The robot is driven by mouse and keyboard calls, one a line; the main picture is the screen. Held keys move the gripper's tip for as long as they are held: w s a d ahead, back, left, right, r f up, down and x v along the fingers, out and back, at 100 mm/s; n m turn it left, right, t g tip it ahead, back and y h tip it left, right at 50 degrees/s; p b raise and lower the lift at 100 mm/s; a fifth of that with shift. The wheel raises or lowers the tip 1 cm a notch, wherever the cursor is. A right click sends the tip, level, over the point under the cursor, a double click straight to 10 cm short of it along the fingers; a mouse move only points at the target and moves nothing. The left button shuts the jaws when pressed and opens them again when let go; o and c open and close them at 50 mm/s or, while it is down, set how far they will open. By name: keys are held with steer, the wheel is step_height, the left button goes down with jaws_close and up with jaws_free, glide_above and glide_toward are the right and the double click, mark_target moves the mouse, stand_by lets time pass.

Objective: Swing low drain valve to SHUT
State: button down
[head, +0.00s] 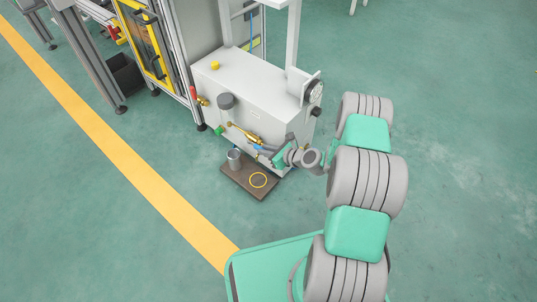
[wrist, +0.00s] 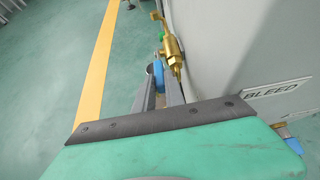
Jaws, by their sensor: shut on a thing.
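The grey-white compressor cabinet (head: 255,85) has brass valve fittings (head: 241,132) low on its front face. The brass fitting (wrist: 173,48) also shows in the wrist view, just beyond my fingers. My gripper (head: 263,150) is at this low front face, its fingers around a small blue lever (head: 257,147). How the lever's far end joins the brass body is hard to see.
A red-handled valve (head: 194,93) is at the cabinet's left. A BLEED label (wrist: 271,92) and another blue part (wrist: 284,133) are at right. Open floor lies in front.

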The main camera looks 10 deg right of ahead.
steer(key=c, duration=1.4)
jaws_free()
steer(key=shift+d, duration=0.1)
steer(key=shift+s, duration=0.1)
steer(key=p+v, duration=0.3)
steer(key=v, duration=0.4)
steer(key=shift+s+d+r, duration=0.15)
steer(key=shift+s+d, duration=0.1)
steer(key=shift+s, duration=0.05)
